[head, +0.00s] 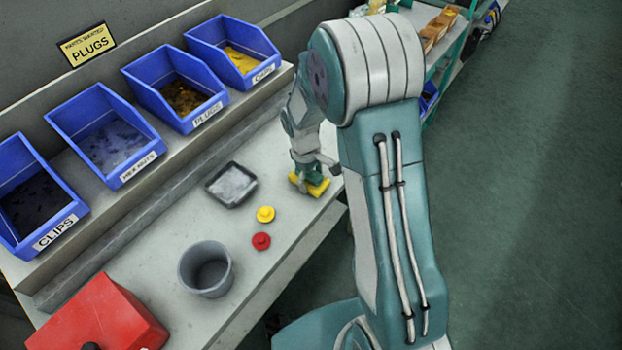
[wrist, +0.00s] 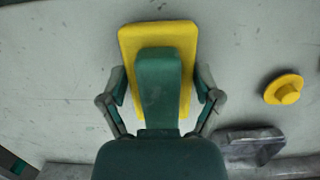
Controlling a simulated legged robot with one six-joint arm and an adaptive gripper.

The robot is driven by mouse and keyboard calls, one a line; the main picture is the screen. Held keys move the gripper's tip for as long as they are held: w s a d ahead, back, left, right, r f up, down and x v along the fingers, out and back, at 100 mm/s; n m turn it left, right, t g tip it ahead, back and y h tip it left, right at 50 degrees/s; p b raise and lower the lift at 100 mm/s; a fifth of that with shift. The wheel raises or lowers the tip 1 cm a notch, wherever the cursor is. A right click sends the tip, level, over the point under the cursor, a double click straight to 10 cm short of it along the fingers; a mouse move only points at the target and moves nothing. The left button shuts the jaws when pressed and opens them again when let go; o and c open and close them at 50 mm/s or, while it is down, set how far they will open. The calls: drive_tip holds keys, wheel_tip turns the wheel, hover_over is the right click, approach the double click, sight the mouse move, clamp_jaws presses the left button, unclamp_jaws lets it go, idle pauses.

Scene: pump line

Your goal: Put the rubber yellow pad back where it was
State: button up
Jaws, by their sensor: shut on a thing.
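The yellow rubber pad (head: 318,188) is at the bench's right end, under my gripper (head: 308,178). In the wrist view the flat rectangular pad (wrist: 132,38) lies between the two fingers of my gripper (wrist: 160,90), and its far end sticks out beyond them. My gripper is shut on the pad. The palm and a central green part hide the pad's middle and near end. The pad is at or very near the bench top; I cannot tell whether it touches.
On the bench (head: 180,245) are a grey tray (head: 232,185), a yellow plug (head: 265,214), a red plug (head: 261,241), a grey cup (head: 206,270) and a red box (head: 105,312). Blue bins, including the clips bin (head: 40,210), line the back.

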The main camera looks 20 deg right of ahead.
drive_tip(key=shift+f, duration=0.35)
drive_tip(key=o, duration=0.9)
drive_tip(key=shift+f, duration=0.1)
drive_tip(key=r, duration=0.4)
drive_tip(key=w+r, duration=0.1)
drive_tip(key=r, duration=0.3)
drive_tip(key=a+r, duration=0.1)
drive_tip(key=r, duration=0.3)
drive_tip(key=shift+w+a+r, duration=0.1)
drive_tip(key=shift+w, duration=0.1)
drive_tip(key=s+r+m+t, duration=0.3)
drive_tip(key=s+r, duration=0.6)
drive_tip(key=r, duration=0.3)
drive_tip(key=s+r+m+t, duration=0.1)
drive_tip(key=s, duration=0.3)
drive_tip(key=s+r+m+t, duration=0.1)
drive_tip(key=s, duration=0.3)
drive_tip(key=s+r+m+t+y, duration=0.1)
drive_tip(key=s+r+m+t, duration=0.1)
drive_tip(key=s, duration=0.3)
drive_tip(key=shift+d, duration=0.4)
